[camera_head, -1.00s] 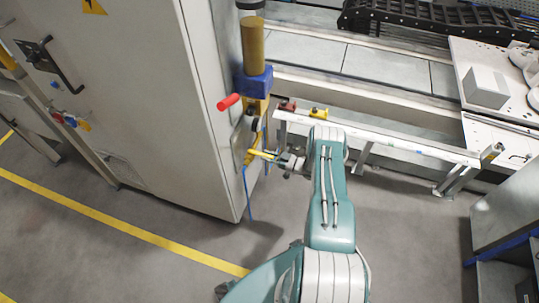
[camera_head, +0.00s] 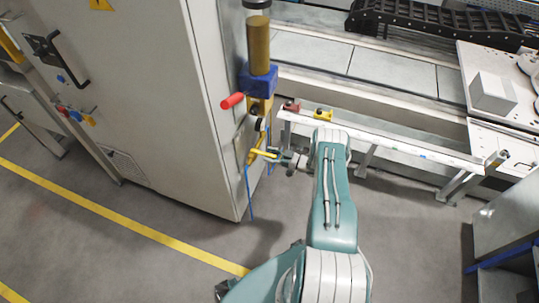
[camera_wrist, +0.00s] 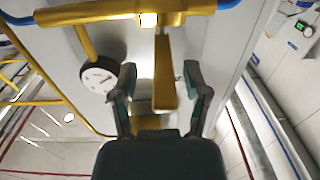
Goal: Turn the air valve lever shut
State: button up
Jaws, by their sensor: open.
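The yellow valve lever (camera_head: 262,154) sticks out from the yellow piping on the side of the pale cabinet, below a red handle. In the wrist view the lever (camera_wrist: 164,80) lies between the two fingers of my gripper (camera_wrist: 161,85), pointing toward the palm. The fingers are open, one on each side, with a visible gap around the lever. In the head view my gripper (camera_head: 273,155) is small and sits at the lever's free end; contact cannot be made out there.
The red handle (camera_head: 232,101) and blue block (camera_head: 258,80) are above the lever. A round gauge (camera_wrist: 98,79) sits left of my fingers, beside yellow pipes (camera_wrist: 120,13). The cabinet (camera_head: 150,120) stands left; a white rail (camera_head: 400,143) runs to the right.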

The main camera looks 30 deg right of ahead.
jog(key=v, duration=1.2)
jog(key=shift+f, duration=0.1)
